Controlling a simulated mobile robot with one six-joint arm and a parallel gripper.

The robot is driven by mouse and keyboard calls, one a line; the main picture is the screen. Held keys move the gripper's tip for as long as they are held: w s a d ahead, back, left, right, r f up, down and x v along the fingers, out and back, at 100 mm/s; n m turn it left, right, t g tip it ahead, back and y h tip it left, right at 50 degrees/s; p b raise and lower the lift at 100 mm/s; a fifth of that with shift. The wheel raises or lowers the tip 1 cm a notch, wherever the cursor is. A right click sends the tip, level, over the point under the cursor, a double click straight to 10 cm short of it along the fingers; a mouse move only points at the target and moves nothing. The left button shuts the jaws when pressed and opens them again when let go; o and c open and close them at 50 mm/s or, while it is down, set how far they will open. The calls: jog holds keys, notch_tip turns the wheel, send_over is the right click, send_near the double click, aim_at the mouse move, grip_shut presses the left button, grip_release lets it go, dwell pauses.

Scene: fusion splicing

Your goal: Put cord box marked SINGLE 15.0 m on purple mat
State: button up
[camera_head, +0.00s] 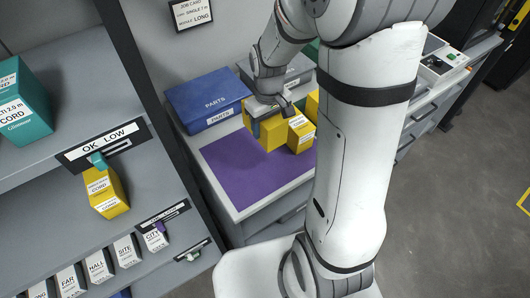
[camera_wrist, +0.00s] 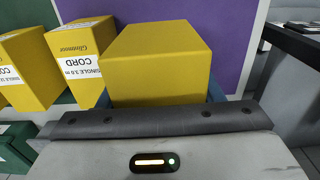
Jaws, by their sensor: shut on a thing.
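My gripper (camera_head: 272,104) is shut on a plain-sided yellow cord box (camera_head: 265,132) at the back right of the purple mat (camera_head: 250,165). In the wrist view the held box (camera_wrist: 158,55) sits between the fingers, and no marking on it is readable. I cannot tell whether it is lifted. The purple mat (camera_wrist: 222,35) lies just beyond it and looks empty in the head view. Next to the held box stands another yellow cord box (camera_head: 301,132), whose label in the wrist view (camera_wrist: 75,55) seems to read SINGLE 3.0 m.
A further yellow box (camera_wrist: 25,65) stands at the left. A blue PARTS box (camera_head: 208,98) is behind the mat, and a grey box (camera_head: 290,72) is at the back.

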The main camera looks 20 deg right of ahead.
jog(key=shift+f+b, duration=0.2)
jog(key=shift+b, duration=0.15)
jog(key=shift+s+f, duration=0.1)
jog(key=shift+f, duration=0.2)
notch_tip(320, 180, down, 4)
jog(key=shift+f+p, duration=0.1)
jog(key=shift+p, duration=0.25)
jog(key=shift+d+f, duration=0.1)
jog(key=shift+f, duration=2.15)
jog(key=shift+f, duration=0.1)
jog(key=o, duration=1.2)
